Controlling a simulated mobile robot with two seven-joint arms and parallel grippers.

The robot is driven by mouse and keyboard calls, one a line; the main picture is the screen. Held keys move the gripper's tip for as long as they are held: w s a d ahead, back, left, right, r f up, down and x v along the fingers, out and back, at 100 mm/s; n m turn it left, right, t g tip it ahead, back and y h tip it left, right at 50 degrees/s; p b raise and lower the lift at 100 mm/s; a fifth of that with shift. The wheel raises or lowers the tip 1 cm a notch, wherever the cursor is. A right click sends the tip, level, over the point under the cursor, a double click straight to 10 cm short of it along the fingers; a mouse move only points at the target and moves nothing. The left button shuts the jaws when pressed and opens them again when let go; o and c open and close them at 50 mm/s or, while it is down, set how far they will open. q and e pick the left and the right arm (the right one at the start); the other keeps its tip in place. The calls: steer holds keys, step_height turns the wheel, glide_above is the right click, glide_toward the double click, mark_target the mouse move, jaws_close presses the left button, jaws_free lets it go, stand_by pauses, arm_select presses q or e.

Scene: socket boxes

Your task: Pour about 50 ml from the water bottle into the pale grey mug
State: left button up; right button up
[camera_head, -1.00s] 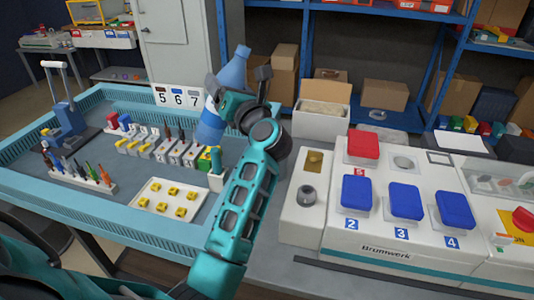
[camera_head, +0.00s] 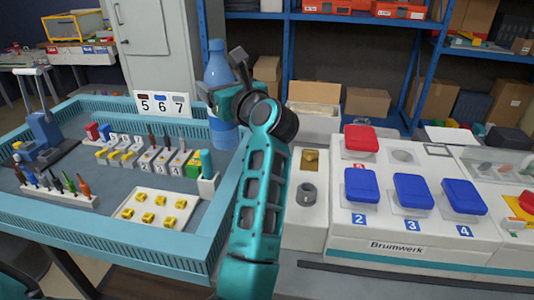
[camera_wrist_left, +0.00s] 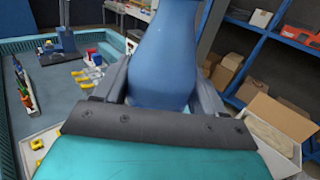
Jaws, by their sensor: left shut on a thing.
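The blue water bottle (camera_head: 217,68) stands nearly upright in the head view, held up over the right side of the blue-rimmed tray. My left gripper (camera_head: 222,84) is shut around its middle, and my arm hides part of it. In the left wrist view the bottle (camera_wrist_left: 165,60) fills the space between the fingers of my left gripper (camera_wrist_left: 162,92). I cannot make out the pale grey mug for sure in either view. My right gripper is not in view.
The blue-rimmed tray (camera_head: 75,233) holds tools, yellow parts and a 5-6-7 sign (camera_head: 162,104). To the right stand a white box with a dark grey ring (camera_head: 307,193) and a panel (camera_head: 383,239) with red and blue buttons. Blue shelves with boxes stand behind.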

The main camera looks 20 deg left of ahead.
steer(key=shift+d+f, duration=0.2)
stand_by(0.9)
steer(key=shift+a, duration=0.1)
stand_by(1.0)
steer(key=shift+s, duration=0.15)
